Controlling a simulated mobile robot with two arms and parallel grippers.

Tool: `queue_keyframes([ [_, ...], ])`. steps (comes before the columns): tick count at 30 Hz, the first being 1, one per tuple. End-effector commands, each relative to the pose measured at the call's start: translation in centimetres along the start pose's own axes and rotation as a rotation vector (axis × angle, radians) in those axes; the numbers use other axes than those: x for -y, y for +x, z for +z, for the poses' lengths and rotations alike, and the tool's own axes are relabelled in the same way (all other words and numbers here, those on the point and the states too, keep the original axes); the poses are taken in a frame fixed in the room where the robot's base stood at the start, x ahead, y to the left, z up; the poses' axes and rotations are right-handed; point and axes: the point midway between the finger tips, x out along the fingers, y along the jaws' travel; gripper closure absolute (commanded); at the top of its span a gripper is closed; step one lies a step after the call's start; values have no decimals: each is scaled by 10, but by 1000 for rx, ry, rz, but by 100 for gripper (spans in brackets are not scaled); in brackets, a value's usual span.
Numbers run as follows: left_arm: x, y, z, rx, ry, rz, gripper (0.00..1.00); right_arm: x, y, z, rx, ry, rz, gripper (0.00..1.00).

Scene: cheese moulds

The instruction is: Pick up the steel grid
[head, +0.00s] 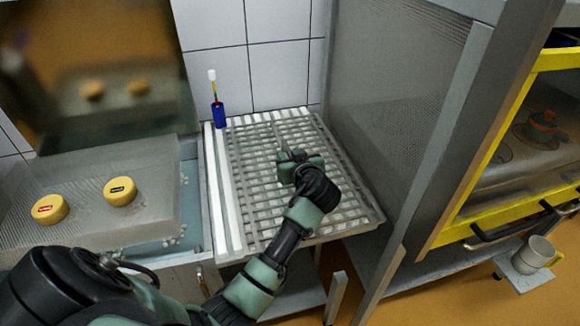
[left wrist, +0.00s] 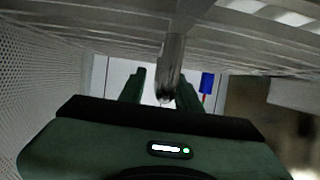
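The steel grid (head: 255,190) lies flat on a metal stand in the middle of the head view. It is a large slatted rack, and my left arm covers part of it. My left gripper (head: 292,156) is over the grid, near its middle. In the left wrist view the grid's underside or slats (left wrist: 235,40) fill the top, and a steel bar (left wrist: 171,68) reaches down between the two dark green fingers of the left gripper (left wrist: 160,92). A gap shows between the bar and one finger, so the gripper looks open around it. My right gripper is not in view.
A blue holder (head: 218,114) with a brush-like item stands at the grid's back left corner. Two yellow cheeses (head: 120,191) sit on a perforated tray (head: 88,226) at left. A perforated metal panel (head: 390,85) rises close at right. A cup (head: 533,254) stands lower right.

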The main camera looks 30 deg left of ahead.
Motion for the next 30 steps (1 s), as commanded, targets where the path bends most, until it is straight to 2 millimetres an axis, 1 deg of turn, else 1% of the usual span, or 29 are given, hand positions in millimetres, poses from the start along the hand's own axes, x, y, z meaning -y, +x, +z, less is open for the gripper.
queue_keyframes([
  [1, 0, 0, 0, 0, 0, 0, 84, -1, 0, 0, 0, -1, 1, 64],
  [3, 0, 0, 0, 0, 0, 0, 100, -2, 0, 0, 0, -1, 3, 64],
  [15, 0, 0, 0, 1, 1, 0, 100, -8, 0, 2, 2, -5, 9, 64],
  [30, 0, 0, 1, 1, 1, 0, 100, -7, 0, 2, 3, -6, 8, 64],
])
